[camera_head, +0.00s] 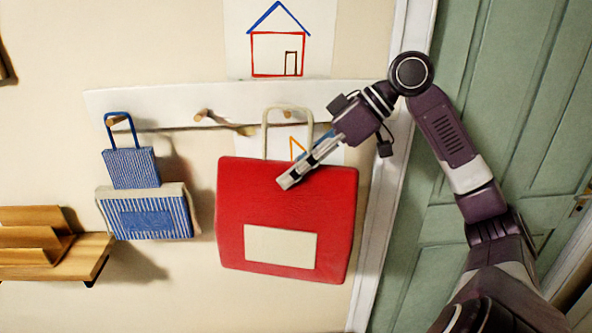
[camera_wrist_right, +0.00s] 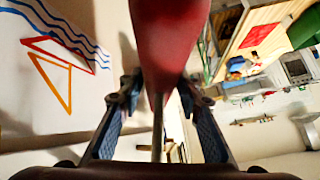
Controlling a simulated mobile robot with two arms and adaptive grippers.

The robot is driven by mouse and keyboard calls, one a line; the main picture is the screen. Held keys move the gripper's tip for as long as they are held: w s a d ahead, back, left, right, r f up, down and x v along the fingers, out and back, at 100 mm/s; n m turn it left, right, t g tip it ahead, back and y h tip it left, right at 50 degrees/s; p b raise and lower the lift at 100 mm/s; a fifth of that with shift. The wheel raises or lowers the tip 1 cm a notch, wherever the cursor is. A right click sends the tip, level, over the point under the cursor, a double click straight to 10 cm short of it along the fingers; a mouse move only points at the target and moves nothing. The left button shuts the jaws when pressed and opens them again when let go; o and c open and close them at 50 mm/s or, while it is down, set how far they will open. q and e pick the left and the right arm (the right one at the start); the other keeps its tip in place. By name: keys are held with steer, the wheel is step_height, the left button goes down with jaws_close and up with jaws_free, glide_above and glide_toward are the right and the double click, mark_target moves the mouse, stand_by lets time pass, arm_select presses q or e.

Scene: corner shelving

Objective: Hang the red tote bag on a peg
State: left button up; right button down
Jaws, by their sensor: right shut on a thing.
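The red tote bag (camera_head: 230,215) has a cream label and a pale looped handle (camera_head: 266,135). It hangs upright in front of the wall, below a white peg rail (camera_head: 165,100). My right gripper (camera_head: 285,182) reaches the bag's top edge and is shut on the bag. In the right wrist view the red bag (camera_wrist_right: 168,45) lies between the fingers. A wooden peg (camera_head: 203,115) on the rail, left of the handle, is bare. The handle's top overlaps the rail; I cannot tell whether it is around a peg. My left gripper is not in view.
A blue bag (camera_head: 130,168) hangs by its blue handle on the left peg (camera_head: 113,120), with a striped blue bag (camera_head: 108,208) below. A wooden shelf (camera_head: 90,262) is at lower left. A green door (camera_head: 500,90) is at right. House drawing (camera_head: 278,40) above.

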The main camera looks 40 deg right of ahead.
steer(key=shift+w+d+r+p, duration=0.45)
steer(key=shift+r+p, duration=0.1)
steer(key=shift+p, duration=0.25)
steer(key=shift+w+d+r+p, duration=0.15)
steer(key=shift+p, duration=0.3)
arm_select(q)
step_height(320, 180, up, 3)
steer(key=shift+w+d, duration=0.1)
arm_select(e)
steer(key=w+f, duration=0.1)
steer(key=w+d+f, duration=0.1)
steer(key=w, duration=0.1)
steer(key=shift+d+f, duration=0.2)
steer(key=shift+f, duration=0.1)
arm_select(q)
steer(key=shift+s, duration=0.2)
